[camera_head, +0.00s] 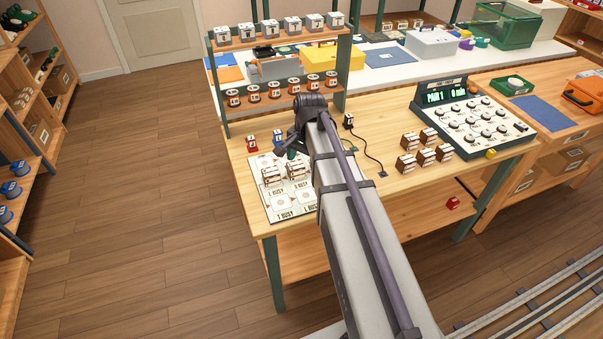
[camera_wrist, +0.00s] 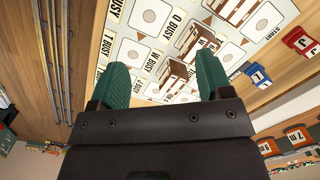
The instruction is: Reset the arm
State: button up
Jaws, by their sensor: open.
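My gripper (camera_head: 290,149) is over the back edge of the white card sheet (camera_head: 286,213) on the wooden workbench (camera_head: 375,195). In the wrist view my gripper (camera_wrist: 162,83) shows two green fingers, spread apart with nothing clearly held between them. Below it the sheet (camera_wrist: 117,55) has printed squares with circles and words such as "BUSY". Brown-and-white blocks (camera_wrist: 178,75) stand on the sheet near and beyond the fingers. The same blocks (camera_head: 270,176) show in the head view, partly hidden by my arm.
A dial panel (camera_head: 470,122) with a green display stands at the bench's right. Several brown blocks (camera_head: 424,155) stand before it. Red (camera_wrist: 301,41) and blue (camera_wrist: 258,75) pieces are beside the sheet. A shelf rack (camera_head: 282,92) rises behind my gripper. A black cord (camera_head: 368,150) lies right of my arm.

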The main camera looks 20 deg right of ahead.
jog(key=s+a+n+h, duration=0.1)
jog(key=s+a+n, duration=0.9)
jog(key=s, duration=0.4)
jog(key=shift+a+n, duration=0.2)
jog(key=shift+n, duration=0.3)
